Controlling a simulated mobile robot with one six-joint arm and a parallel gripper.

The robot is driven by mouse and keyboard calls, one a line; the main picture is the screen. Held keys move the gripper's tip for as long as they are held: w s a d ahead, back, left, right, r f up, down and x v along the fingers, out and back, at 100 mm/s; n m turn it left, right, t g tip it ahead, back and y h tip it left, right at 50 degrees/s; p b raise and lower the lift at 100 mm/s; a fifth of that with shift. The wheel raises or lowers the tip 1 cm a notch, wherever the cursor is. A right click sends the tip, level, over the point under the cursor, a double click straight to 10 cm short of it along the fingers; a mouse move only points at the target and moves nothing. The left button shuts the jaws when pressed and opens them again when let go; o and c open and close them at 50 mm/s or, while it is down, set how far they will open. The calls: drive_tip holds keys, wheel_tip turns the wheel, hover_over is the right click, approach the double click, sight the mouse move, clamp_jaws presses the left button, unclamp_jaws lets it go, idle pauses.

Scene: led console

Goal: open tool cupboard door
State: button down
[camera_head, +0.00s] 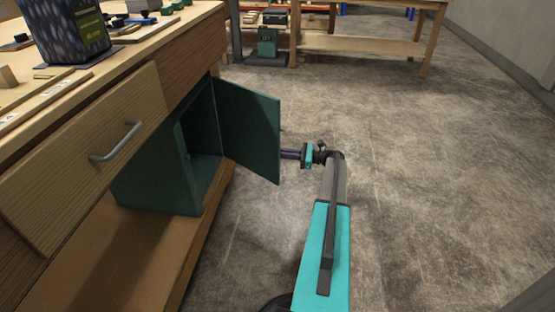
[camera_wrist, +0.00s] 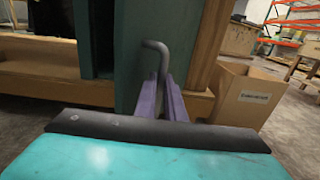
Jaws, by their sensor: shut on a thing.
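The tool cupboard (camera_head: 155,178) is a dark green box under the wooden workbench in the head view. Its green door (camera_head: 250,125) stands well open, swung out over the floor, and the dark inside shows. My gripper (camera_head: 284,154) is at the door's outer face near its free edge. In the wrist view the door (camera_wrist: 134,50) carries a bent grey handle (camera_wrist: 157,47). The purple fingers of my gripper (camera_wrist: 163,84) are closed on this handle, hiding its lower part. The handle is hidden in the head view.
A wooden drawer front (camera_head: 85,160) with a metal handle (camera_head: 116,142) is above the cupboard at left. A lower shelf (camera_head: 130,255) runs beneath it. The wrist view shows a cardboard box (camera_wrist: 240,97) at right. Open concrete floor (camera_head: 430,180) lies right of the door.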

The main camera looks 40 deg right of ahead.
drive_tip(key=d+b, duration=0.1)
drive_tip(key=b, duration=0.2)
drive_tip(key=w+d+n+g+y+b, duration=0.1)
drive_tip(key=b, duration=0.2)
drive_tip(key=shift+w+d+f, duration=0.1)
drive_tip(key=shift+w+f, duration=0.05)
drive_tip(key=shift+f, duration=0.05)
drive_tip(key=shift+d+r+b, duration=0.1)
drive_tip(key=shift+d+b, duration=0.05)
drive_tip(key=shift+b, duration=0.4)
drive_tip(key=c, duration=1.8)
unclamp_jaws()
drive_tip(key=shift+c, duration=0.2)
drive_tip(key=shift+d, duration=0.1)
